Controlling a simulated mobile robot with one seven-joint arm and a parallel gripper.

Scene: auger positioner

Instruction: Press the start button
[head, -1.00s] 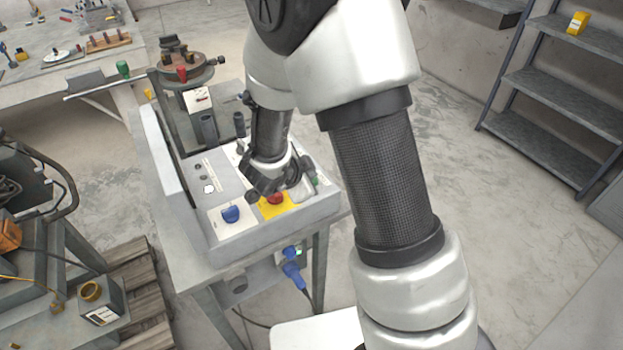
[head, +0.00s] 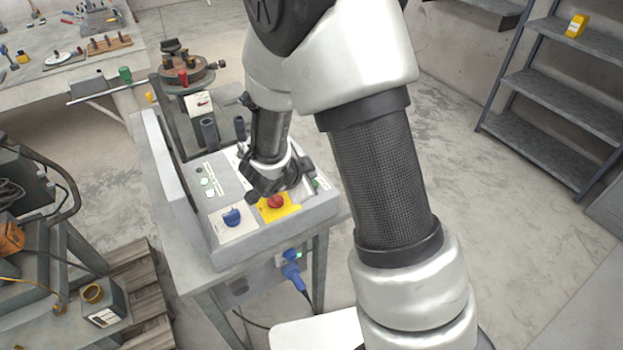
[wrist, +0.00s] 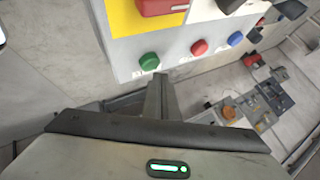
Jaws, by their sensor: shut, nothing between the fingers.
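The green button (wrist: 149,61), probably the start button, is on the control panel (wrist: 172,45) in the wrist view. A red button (wrist: 199,47) and a blue button (wrist: 235,38) follow in a row to its right. My gripper (wrist: 161,88) is shut and empty; its fingertips are just below the green button in that view, and I see no clear contact. In the head view my gripper (head: 275,182) is over the right part of the console (head: 240,245) and hides much of the button row. A bit of green (head: 317,183) shows beside it.
A red mushroom button (head: 275,202) on a yellow plate and a blue knob (head: 232,217) sit close to my gripper. A round fixture (head: 186,68) stands behind the console. Shelves (head: 560,90) are at right; floor between is clear.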

